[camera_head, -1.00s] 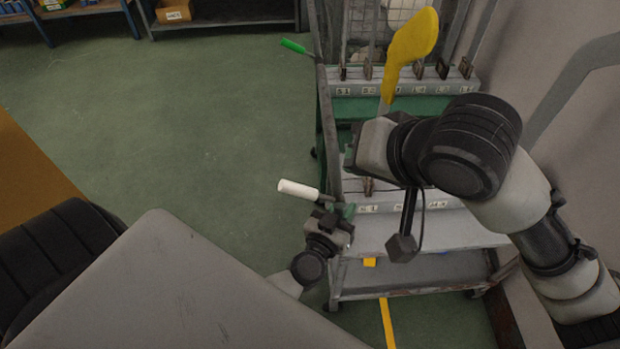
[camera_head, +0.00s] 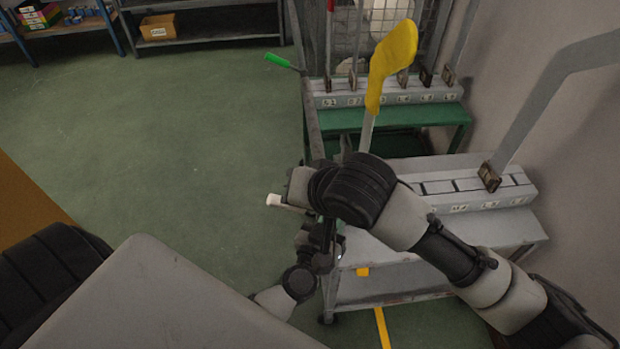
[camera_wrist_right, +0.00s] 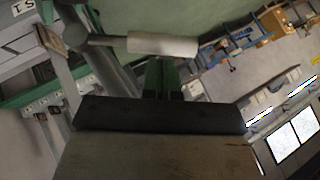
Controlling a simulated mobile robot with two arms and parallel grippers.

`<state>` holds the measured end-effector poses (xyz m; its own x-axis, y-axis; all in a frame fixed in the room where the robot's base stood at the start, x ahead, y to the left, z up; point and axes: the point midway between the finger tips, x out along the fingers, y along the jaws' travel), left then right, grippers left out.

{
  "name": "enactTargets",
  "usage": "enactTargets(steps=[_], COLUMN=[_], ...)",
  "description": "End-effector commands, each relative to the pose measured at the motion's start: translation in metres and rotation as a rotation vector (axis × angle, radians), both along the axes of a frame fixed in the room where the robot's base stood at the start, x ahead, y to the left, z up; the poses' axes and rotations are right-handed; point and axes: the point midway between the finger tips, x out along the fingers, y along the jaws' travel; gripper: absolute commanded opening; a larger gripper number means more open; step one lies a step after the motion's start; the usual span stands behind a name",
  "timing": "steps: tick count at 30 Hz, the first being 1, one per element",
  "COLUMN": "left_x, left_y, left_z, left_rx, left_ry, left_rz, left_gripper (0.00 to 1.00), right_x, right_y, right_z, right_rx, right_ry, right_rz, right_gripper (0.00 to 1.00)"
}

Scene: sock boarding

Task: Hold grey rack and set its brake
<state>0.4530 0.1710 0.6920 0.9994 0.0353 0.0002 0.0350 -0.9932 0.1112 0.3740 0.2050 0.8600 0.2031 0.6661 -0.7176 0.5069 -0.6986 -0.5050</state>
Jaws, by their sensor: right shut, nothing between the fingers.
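The grey rack (camera_head: 385,285) stands at the centre right on wheels. A lever with a white handle (camera_head: 285,202) sticks out to the left of its near-left side. It also shows in the right wrist view as a white handle (camera_wrist_right: 162,45) on a grey rod. My right gripper (camera_head: 295,188) is shut and empty, with its green fingertips (camera_wrist_right: 164,77) close to the white handle; I cannot tell if they touch it. My left gripper (camera_head: 322,236) is at the rack's near-left edge, partly hidden by my right arm, so its fingers are unclear.
A yellow sock (camera_head: 392,62) sits on an upright board at the grey rack. A bare board (camera_head: 560,90) leans at its right. A green rack (camera_head: 425,116) with a green-handled lever (camera_head: 280,61) stands behind. Open green floor (camera_head: 180,140) lies left; a wall is right.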

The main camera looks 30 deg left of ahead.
Motion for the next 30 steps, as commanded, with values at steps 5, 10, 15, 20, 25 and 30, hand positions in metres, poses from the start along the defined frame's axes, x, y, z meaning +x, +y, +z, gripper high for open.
enactTargets(steps=[5,10,15,20,25,30], left_x=[-0.0004,-0.0004,-0.0004,-0.0004,-0.0005,-0.0005], left_y=[-0.0001,-0.0002,-0.0002,-0.0002,-0.0003,-0.0005], left_z=[-0.0007,-0.0008,-0.0008,-0.0008,-0.0008,-0.0009], left_rx=[0.0,0.0,0.0,0.0,0.0,0.0], left_ry=[0.001,0.002,0.002,0.002,0.002,0.002], left_rz=[0.0,0.0,0.0,0.0,0.0,-0.001], left_gripper=[0.0,0.0,0.0,0.0,0.0,0.0], right_x=[-0.0021,-0.002,-0.0025,-0.004,-0.0048,-0.0068], right_y=[0.0011,0.001,0.0015,0.0037,0.0049,0.0072], right_z=[-0.0034,-0.0033,-0.0036,-0.0058,-0.007,-0.0095], right_rx=[-0.001,-0.001,-0.001,0.0,0.0,0.001], right_ry=[0.001,0.001,0.001,0.001,0.001,0.002], right_rz=[0.001,0.001,0.001,0.001,0.001,0.002], right_gripper=[0.0,0.0,0.0,0.0,0.0,0.0])
